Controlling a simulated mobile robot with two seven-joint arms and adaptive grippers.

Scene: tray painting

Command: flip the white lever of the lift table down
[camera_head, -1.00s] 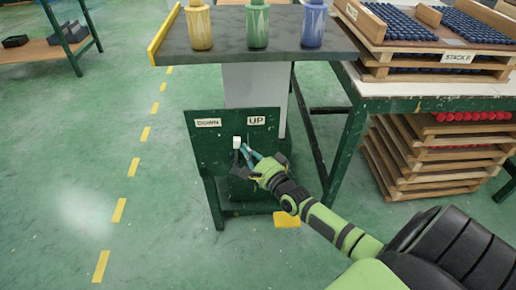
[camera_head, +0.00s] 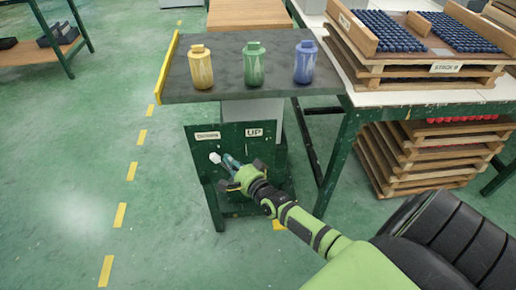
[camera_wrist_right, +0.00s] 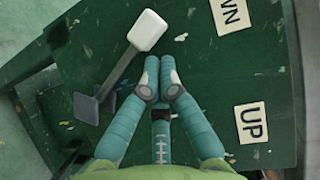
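The white lever (camera_head: 215,158) is on the dark green front panel (camera_head: 203,166) of the lift table and leans toward the DOWN label (camera_head: 208,135). In the right wrist view its white knob (camera_wrist_right: 148,30) tops a grey shaft that slants to a grey base. My right gripper (camera_head: 230,162) is just right of the lever. In the right wrist view its teal fingers (camera_wrist_right: 160,88) are together with nothing between them, beside the shaft. I cannot tell whether they touch it. The UP label (camera_head: 254,133) is also in view. My left gripper is out of view.
The grey table top (camera_head: 236,92) carries a yellow bottle (camera_head: 201,68), a green bottle (camera_head: 254,64) and a blue bottle (camera_head: 305,63). A workbench (camera_head: 352,112) with wooden trays (camera_head: 385,70) stands at right.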

